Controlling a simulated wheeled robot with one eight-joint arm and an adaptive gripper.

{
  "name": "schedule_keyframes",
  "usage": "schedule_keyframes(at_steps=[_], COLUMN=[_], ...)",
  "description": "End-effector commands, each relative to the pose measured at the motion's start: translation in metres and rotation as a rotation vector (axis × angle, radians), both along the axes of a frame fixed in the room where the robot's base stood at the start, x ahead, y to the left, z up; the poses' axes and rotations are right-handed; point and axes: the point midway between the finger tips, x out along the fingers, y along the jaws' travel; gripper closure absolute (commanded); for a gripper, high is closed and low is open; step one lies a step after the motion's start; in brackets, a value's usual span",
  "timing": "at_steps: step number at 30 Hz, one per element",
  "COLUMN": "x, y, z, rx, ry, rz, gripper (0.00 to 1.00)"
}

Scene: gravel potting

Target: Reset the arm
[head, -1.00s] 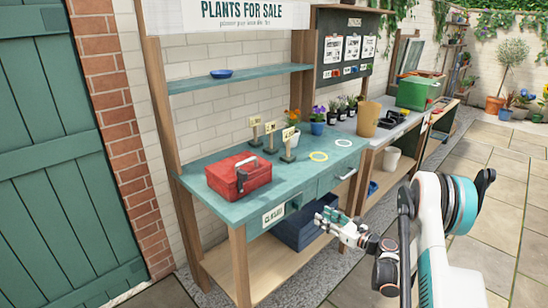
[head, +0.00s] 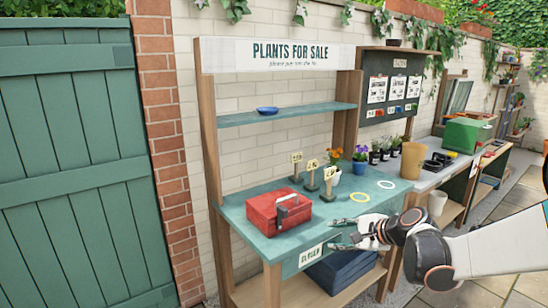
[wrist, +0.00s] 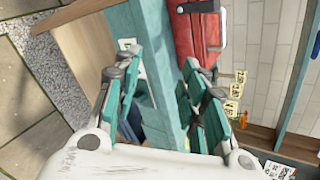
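My gripper (head: 345,241) is at the front edge of the teal sales table (head: 240,214), near its drawer front. In the wrist view my gripper (wrist: 160,58) has its two teal-padded fingers apart, with nothing between them but the table edge beyond. My arm reaches in from the right, nearly level. A red toolbox (head: 268,214) with a grey handle stands on the table to the left of the gripper; it also shows at the top of the wrist view (wrist: 184,35).
Several price signs (head: 311,173), a yellow ring (head: 360,197), a white ring (head: 386,184) and flower pots (head: 360,167) are on the table. A dark blue crate (head: 345,270) is on the lower shelf. A tan pot (head: 413,160) and green box (head: 462,134) stand farther right.

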Motion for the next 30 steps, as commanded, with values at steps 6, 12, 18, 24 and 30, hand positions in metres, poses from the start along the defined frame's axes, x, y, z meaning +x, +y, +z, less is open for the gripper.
schedule_keyframes(at_steps=[6,12,18,24,30], x=[-0.060,-0.118,-0.177,-0.235,-0.284], y=[0.017,0.024,0.024,0.016,0.004], z=[0.029,0.044,0.051,0.049,0.041], rx=[-0.264,-0.503,-0.739,-0.978,-1.204], ry=[-0.048,-0.092,-0.133,-0.176,-0.217], rz=[0.135,0.272,0.419,0.584,0.759], gripper=[0.62,0.62,0.62,0.62,0.62])
